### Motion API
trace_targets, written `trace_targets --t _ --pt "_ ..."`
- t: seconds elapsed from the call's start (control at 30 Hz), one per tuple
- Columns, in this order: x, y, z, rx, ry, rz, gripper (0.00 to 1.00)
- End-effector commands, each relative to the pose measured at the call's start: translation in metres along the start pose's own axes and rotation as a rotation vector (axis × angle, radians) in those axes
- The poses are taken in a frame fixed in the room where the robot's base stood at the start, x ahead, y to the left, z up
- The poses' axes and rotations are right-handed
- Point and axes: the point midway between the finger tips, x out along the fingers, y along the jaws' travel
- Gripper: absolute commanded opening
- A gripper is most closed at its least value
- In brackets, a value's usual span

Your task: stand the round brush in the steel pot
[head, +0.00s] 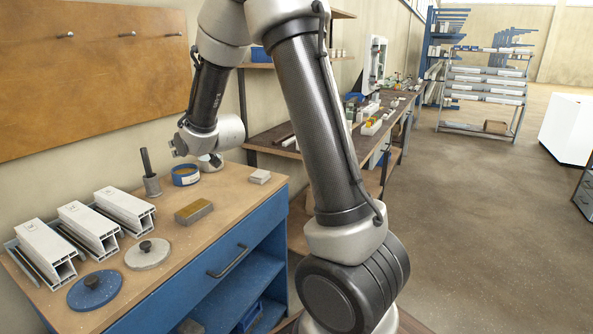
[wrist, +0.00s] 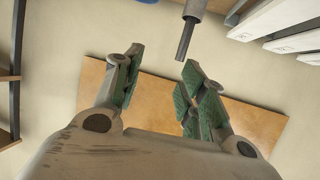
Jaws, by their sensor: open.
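The steel pot (head: 152,187) is a small grey cylinder standing on the wooden bench top near the wall. A dark, slim handle (head: 145,161), which I take for the round brush, stands up out of it, leaning slightly; its lower end is hidden in the pot. In the wrist view the pot (wrist: 195,7) is at the top edge, and the handle (wrist: 185,40) points down the picture. My gripper (head: 174,147) is above the bench, right of the handle. In the wrist view my gripper (wrist: 158,66) has its green-padded fingers apart, with nothing between them.
A blue round tin (head: 185,176) stands right of the pot. A brown block (head: 194,211) and a pale block (head: 260,177) lie on the bench. White profiles (head: 88,225), a grey knobbed disc (head: 148,255) and a blue one (head: 93,291) fill the left. A wooden board (head: 95,75) hangs behind.

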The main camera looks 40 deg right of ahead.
Motion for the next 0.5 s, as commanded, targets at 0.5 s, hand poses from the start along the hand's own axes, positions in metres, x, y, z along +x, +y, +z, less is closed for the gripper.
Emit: trace_targets --t 0.5 --pt "-0.338 0.036 0.071 0.093 -0.663 0.106 0.41"
